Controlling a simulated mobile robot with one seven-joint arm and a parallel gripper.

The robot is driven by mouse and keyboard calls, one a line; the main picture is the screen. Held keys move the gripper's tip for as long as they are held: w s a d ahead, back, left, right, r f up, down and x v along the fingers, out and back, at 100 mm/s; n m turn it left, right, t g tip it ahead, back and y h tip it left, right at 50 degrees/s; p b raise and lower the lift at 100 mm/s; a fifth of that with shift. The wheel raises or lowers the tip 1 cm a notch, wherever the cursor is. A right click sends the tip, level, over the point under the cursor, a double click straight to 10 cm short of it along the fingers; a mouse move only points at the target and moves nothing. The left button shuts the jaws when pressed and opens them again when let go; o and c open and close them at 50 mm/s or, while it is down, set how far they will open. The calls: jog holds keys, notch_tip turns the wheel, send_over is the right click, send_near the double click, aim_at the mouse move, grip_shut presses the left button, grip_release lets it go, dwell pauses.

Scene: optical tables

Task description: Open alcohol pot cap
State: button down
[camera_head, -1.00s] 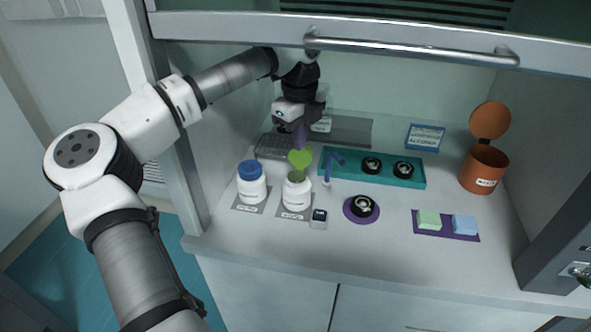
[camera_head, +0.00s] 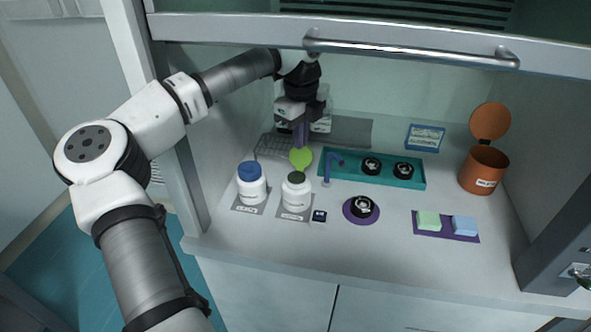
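A white pot with a dark green top (camera_head: 296,190) stands upright on a grey mat at the front left of the worktop. A bright green round cap (camera_head: 301,158) stands up behind its top; whether it is joined to the pot is too small to tell. My gripper (camera_head: 301,146) points down just behind the pot, with its purple fingers close behind the green cap. I cannot tell whether they touch the cap, or whether they are open. A second white pot with a blue cap (camera_head: 251,184) stands to the left. The pot labels are too small to read.
A purple disc (camera_head: 349,212) with a black piece, a small dark square (camera_head: 319,215), a purple mat (camera_head: 430,233) with two blocks and an open orange bin (camera_head: 482,172) stand to the right. A cabinet sash (camera_head: 400,37) hangs above.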

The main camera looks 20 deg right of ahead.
jog(key=shift+s+d+r+g+p, duration=0.15)
jog(key=shift+d+r+g+p, duration=0.2)
jog(key=shift+p, duration=0.7)
jog(key=shift+a+r+p, duration=0.2)
jog(key=shift+r+p, duration=0.3)
jog(key=shift+r, duration=0.45)
jog(key=shift+w, duration=0.2)
